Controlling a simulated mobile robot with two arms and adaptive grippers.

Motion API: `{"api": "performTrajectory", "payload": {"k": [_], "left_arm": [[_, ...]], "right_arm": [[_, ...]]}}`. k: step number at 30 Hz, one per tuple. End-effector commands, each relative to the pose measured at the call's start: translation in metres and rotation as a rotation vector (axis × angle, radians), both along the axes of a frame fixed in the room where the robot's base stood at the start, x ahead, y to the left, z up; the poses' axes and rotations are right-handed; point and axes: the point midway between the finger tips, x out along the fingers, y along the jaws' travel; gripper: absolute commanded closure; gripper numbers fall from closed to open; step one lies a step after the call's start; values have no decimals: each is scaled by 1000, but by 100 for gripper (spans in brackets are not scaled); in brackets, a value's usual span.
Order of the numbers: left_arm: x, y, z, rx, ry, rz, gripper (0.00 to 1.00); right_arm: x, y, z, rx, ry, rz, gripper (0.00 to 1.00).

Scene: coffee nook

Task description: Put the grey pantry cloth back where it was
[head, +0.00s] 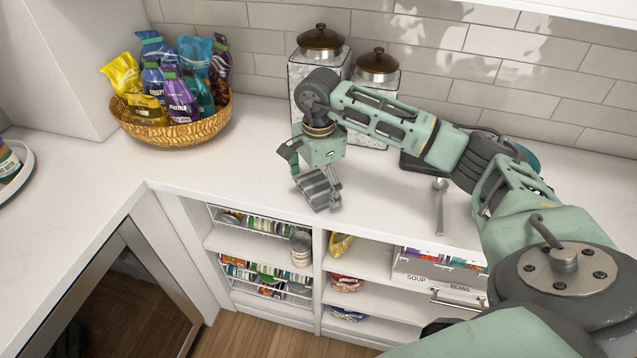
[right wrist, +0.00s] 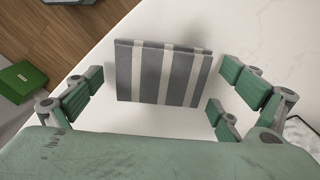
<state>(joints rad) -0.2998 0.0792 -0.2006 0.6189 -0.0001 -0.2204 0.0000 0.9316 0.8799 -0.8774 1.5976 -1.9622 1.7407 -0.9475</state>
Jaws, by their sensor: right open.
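The grey pantry cloth, with pale stripes and folded flat, is on the white counter near its front edge in the head view (head: 316,187). It also shows large in the right wrist view (right wrist: 150,75), between my spread fingers. My right gripper (head: 311,178) is open over the cloth, with fingers on both sides of it. In the right wrist view the fingers stand clear of the cloth, with gaps at left and right. My left gripper is not in view.
A basket (head: 182,132) of snack bags stands at the back left. Two lidded canisters (head: 303,68) stand behind my right gripper. A long metal utensil (head: 440,207) lies to the right. Open shelves (head: 352,264) hold food below the counter. The counter left of the cloth is clear.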

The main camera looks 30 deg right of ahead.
Motion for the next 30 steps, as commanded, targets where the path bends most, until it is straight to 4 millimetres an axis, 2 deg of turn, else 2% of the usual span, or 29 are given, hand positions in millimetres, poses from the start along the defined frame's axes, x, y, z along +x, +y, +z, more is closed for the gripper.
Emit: {"api": "performTrajectory", "payload": {"k": [5,7,11,21,25,30], "left_arm": [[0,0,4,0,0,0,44],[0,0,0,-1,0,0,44],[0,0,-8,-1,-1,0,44],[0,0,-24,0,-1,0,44],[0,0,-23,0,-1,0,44],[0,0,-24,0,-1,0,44]], "right_arm": [[0,0,4,0,0,0,4],[1,0,9,1,-4,0,4],[2,0,32,-1,-7,0,4],[1,0,104,1,-5,-1,4],[1,0,117,0,-2,-1,4],[0,0,123,0,0,0,4]]}}
